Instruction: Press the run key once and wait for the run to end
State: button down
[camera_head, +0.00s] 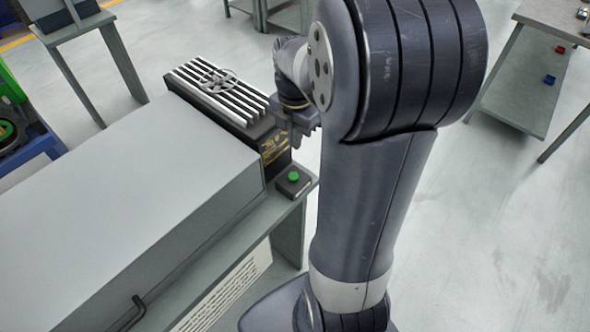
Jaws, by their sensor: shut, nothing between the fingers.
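The run key appears to be the round green button (293,176) on a small dark box at the right end of the bench. My gripper (299,138) is shut and empty. In the picture it shows above the green button, apart from it, beside the dark ribbed unit. My own arm fills the middle right of the view and hides part of the gripper's surroundings. The button's top is in plain view.
A long grey housing (130,200) lies on the bench (225,262). A dark unit with pale ribs and a wheel-like part (214,80) stands behind it. A table (527,85) with small red and blue parts is at right. The floor between is clear.

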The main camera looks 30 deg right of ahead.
aim_at(295, 178)
notch_tip(295, 178, down, 13)
jog(key=shift+r, duration=0.2)
dwell(0.4)
